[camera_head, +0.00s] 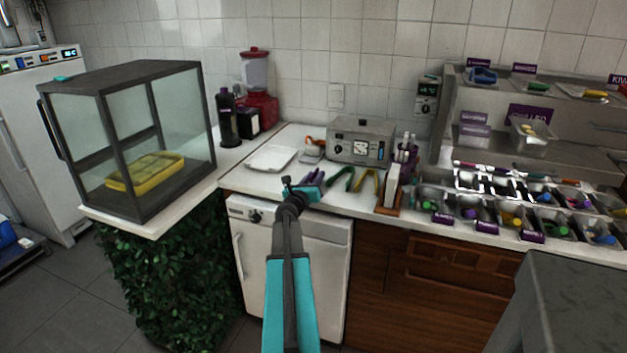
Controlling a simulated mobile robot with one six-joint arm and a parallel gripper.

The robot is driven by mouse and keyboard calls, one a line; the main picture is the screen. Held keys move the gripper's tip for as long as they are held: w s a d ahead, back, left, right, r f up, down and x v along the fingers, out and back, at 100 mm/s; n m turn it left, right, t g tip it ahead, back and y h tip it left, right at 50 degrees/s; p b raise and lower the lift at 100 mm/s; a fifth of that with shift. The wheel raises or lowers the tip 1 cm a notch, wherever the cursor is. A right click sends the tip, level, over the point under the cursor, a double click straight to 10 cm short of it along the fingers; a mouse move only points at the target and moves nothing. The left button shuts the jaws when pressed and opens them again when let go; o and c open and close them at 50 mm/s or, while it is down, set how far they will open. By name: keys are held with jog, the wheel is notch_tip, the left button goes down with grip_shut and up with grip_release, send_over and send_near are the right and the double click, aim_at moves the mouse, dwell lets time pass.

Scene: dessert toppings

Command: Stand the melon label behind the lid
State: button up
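My arm reaches up from the bottom of the view, and its dark and teal end, with my gripper (289,182), is over the counter's front edge. The fingers are too small and dark to tell whether they are open or shut. Several purple labels stand at the right, including a front label (532,237) by the topping bins, a shelf label (479,62) and a label reading KIWI (617,79). I cannot read which one is the melon label. I cannot pick out the lid with certainty. No label is seen at my gripper.
A white tray (270,158), green tongs (340,179), yellow tongs (367,187) and a grey appliance (360,139) are on the counter (247,178). A glass case (130,137) stands left. A red blender (257,88) is behind. A grey surface (575,305) fills the lower right.

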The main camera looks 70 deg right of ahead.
jog(key=shift+r, duration=0.2)
jog(key=a+b, duration=0.1)
jog(key=a, duration=1.1)
jog(key=shift+s, duration=0.35)
dwell(0.8)
